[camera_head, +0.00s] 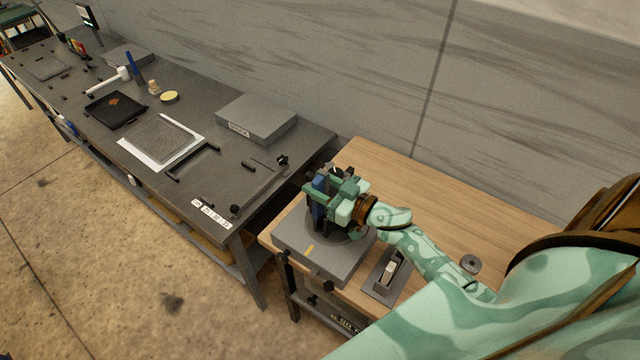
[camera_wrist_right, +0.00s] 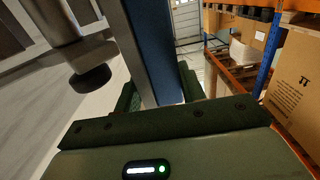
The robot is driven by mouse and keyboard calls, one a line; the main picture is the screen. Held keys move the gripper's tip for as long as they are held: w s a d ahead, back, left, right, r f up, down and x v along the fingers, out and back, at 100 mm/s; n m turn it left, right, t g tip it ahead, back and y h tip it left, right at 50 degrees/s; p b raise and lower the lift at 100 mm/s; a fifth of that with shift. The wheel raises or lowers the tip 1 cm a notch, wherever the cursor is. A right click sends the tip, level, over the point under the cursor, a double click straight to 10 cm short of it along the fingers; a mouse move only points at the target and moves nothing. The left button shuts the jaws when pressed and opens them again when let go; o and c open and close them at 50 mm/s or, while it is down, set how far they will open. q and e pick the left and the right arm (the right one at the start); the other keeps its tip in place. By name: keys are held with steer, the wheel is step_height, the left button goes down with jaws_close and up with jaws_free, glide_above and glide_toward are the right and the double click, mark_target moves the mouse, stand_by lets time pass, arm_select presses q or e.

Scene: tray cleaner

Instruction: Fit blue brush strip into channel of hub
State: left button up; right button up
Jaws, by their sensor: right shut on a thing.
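My right gripper (camera_head: 330,190) is over the grey block on the wooden table. It is shut on the blue brush strip (camera_head: 318,197), which shows as a narrow upright blue piece beside the jaws. In the right wrist view the strip (camera_wrist_right: 152,50) runs lengthwise between the two dark green fingers. The dark round hub (camera_head: 322,228) is on the grey block, below and around the gripper, and is partly hidden by it. Its channel cannot be made out, and I cannot tell whether the strip touches it. My left gripper is not in view.
The grey block (camera_head: 300,255) stands at the table's left end. A small fixture (camera_head: 390,272) and a grey disc (camera_head: 470,264) lie to its right. The wooden table (camera_head: 450,205) is clear behind my arm. A dark bench (camera_head: 185,195) with tools and trays stands left.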

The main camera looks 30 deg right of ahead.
steer(key=shift+r+p, duration=0.1)
steer(key=shift+p, duration=0.4)
stand_by(0.6)
stand_by(0.3)
steer(key=shift+f+b, duration=0.4)
steer(key=shift+f, duration=0.1)
steer(key=shift+f+b, duration=0.9)
steer(key=shift+f, duration=0.25)
steer(key=shift+r, duration=0.15)
steer(key=shift+r+p, duration=1.15)
steer(key=shift+p, duration=0.25)
steer(key=shift+p, duration=0.45)
steer(key=shift+f, duration=0.2)
stand_by(0.4)
